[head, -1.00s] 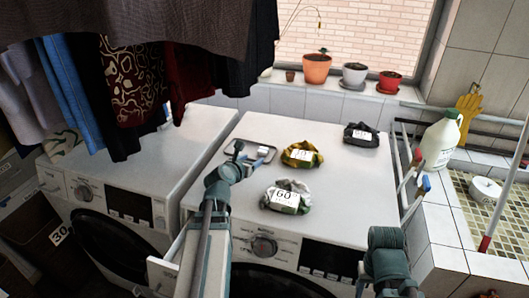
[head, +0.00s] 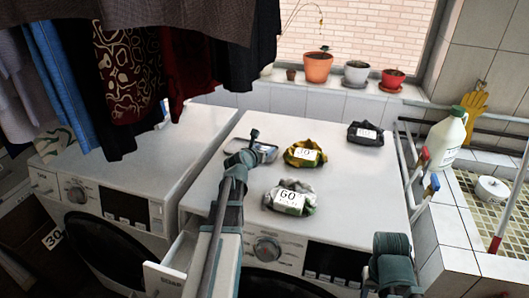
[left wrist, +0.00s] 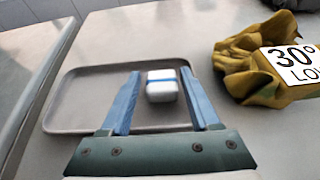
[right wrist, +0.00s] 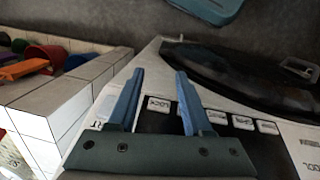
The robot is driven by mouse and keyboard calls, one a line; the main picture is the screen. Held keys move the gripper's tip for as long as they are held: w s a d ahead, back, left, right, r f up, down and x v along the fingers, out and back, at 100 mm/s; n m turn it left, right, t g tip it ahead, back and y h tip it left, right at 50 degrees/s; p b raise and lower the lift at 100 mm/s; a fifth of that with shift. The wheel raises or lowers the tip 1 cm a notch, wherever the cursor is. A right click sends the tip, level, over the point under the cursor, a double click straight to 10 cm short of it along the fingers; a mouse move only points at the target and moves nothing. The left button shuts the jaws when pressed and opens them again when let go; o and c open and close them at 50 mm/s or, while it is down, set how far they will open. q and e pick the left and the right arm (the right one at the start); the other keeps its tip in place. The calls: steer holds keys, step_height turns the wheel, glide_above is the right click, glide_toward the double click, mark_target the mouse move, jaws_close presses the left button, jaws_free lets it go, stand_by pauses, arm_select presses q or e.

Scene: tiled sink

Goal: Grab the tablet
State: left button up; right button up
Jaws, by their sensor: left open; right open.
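The tablet (left wrist: 162,86) is a small white block with a blue band, lying on a grey metal tray (left wrist: 75,100) on top of the right washing machine. In the left wrist view it is between the tips of my open left gripper (left wrist: 160,73), with a finger on each side; I cannot tell whether they touch it. In the head view my left gripper (head: 254,146) is over the tray (head: 268,152) and hides the tablet. My right gripper (right wrist: 160,71) is open and empty in front of the machine's control panel.
Bundled cloths labelled 30 (head: 304,155) and 60 (head: 290,197) and a dark bundle (head: 365,134) lie right of the tray. A detergent drawer (head: 168,275) sticks out at the front. Clothes (head: 130,70) hang at upper left. A white bottle (head: 445,138) stands by the sink.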

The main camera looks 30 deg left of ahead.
arm_select(q)
steer(key=shift+w+a+f, duration=0.1)
steer(key=shift+w+f, duration=0.25)
steer(key=shift+w, duration=0.3)
steer(key=shift+r, duration=0.15)
steer(key=shift+c, duration=0.4)
jaws_close()
